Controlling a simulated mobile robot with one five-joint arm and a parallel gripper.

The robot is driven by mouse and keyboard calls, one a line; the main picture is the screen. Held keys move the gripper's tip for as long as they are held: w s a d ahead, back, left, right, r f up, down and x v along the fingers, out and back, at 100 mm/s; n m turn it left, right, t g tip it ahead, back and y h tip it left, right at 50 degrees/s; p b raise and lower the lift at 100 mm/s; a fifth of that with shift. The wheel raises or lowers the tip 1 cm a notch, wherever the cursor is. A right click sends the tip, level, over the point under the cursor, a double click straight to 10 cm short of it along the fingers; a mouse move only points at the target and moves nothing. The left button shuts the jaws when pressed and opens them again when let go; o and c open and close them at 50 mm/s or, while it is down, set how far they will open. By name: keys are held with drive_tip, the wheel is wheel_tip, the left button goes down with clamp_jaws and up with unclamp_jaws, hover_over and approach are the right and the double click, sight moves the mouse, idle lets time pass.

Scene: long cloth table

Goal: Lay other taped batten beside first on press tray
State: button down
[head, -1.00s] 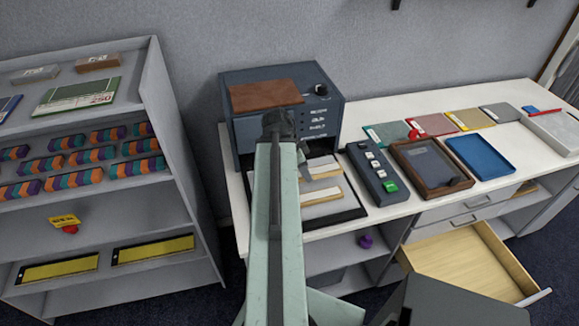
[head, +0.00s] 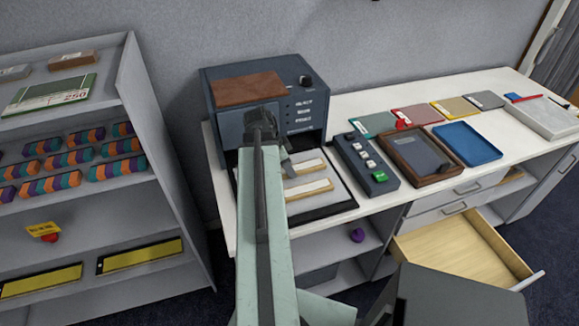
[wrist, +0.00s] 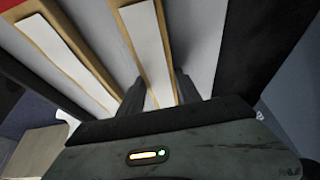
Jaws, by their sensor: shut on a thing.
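Two wooden battens with white tape on top lie side by side over the press tray (head: 325,209), a pale plate with a dark rim. The front batten (head: 309,189) rests on the tray, and it also shows at left in the wrist view (wrist: 65,45). The rear batten (head: 306,166) is nearly parallel with a gap between them. My gripper (wrist: 160,92) is shut on this rear batten (wrist: 150,45) near one end. I cannot tell whether it touches the tray. In the head view my arm hides the left ends and most of the gripper.
The dark blue press (head: 305,105) stands right behind the tray. A control box with a green button (head: 379,176) is close at right, then a brown wooden tray (head: 440,175) and a blue tray (head: 468,143). A drawer (head: 470,250) hangs open below. Shelving (head: 150,130) stands left.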

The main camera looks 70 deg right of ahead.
drive_tip(key=shift+w+f, duration=0.2)
drive_tip(key=c, duration=0.8)
unclamp_jaws()
drive_tip(key=shift+w+r, duration=0.1)
drive_tip(key=shift+c, duration=0.2)
